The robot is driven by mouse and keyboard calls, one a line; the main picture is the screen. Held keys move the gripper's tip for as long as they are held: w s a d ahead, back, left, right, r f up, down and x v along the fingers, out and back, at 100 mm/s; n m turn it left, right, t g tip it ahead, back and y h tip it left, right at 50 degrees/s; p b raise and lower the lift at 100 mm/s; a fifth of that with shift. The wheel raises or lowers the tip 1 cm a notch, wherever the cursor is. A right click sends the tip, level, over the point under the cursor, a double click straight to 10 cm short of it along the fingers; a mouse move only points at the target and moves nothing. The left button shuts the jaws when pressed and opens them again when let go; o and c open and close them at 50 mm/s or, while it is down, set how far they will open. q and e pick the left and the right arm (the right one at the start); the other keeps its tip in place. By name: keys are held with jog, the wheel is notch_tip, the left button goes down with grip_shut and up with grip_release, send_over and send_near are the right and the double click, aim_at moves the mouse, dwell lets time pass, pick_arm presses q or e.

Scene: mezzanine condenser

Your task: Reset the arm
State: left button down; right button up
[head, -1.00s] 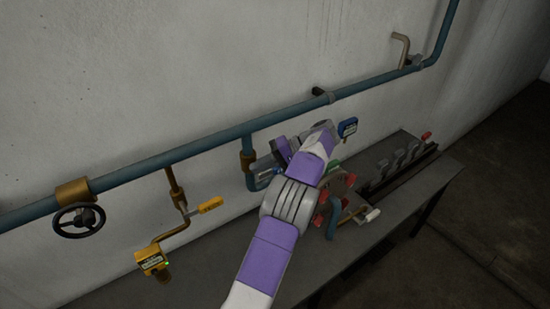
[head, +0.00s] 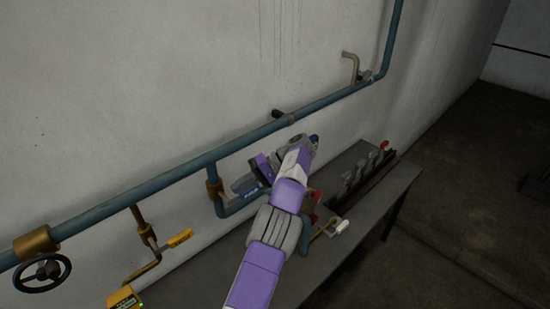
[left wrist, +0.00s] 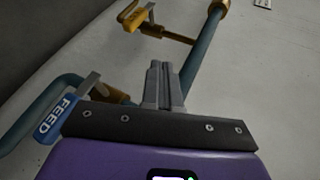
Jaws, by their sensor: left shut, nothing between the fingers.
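My left arm reaches up from the bottom of the head view over the bench. Its gripper (head: 243,182) is beside the teal pipe loop, pointing left, partly hidden by my wrist. The left wrist view shows its two grey fingers (left wrist: 161,82) together with nothing between them. A blue FEED handle (left wrist: 60,118) shows at the left of that view, apart from the fingers. A yellow handle (head: 180,238) on a brass branch pipe is further left in the head view; it also shows in the left wrist view (left wrist: 133,18). My right gripper is not in view.
A teal pipe (head: 170,178) runs along the wall, with a dark handwheel (head: 42,273) at left. A grey bench (head: 372,205) carries a row of levers (head: 362,168) and a red-and-brass fitting partly behind my arm. Open floor (head: 450,215) lies at right.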

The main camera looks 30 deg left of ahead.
pick_arm(q)
notch_tip(320, 180, down, 26)
jog(key=s+d+f+m+t+h, duration=0.1)
jog(key=s+d+m+t+h, duration=0.1)
jog(key=m+t+h, duration=0.35)
jog(key=s+d+f+m+t+h, duration=0.1)
jog(key=s+d+f+h, duration=0.1)
jog(key=s+d+f, duration=0.6)
jog(key=s+d+f+m+t+h, duration=0.1)
jog(key=s+d+f+m+h, duration=0.15)
jog(key=d+f, duration=0.6)
jog(key=s+d+r+n+t+h, duration=0.25)
jog(key=s+d+r, duration=0.25)
jog(key=s+d, duration=0.6)
notch_tip(320, 180, down, 20)
jog(key=w+d+b, duration=0.1)
jog(key=w+b, duration=0.1)
jog(key=b, duration=1.7)
jog(key=shift+w+d+r, duration=0.2)
jog(key=shift+w+d, duration=0.1)
jog(key=shift+d, duration=0.1)
jog(key=shift+m, duration=0.25)
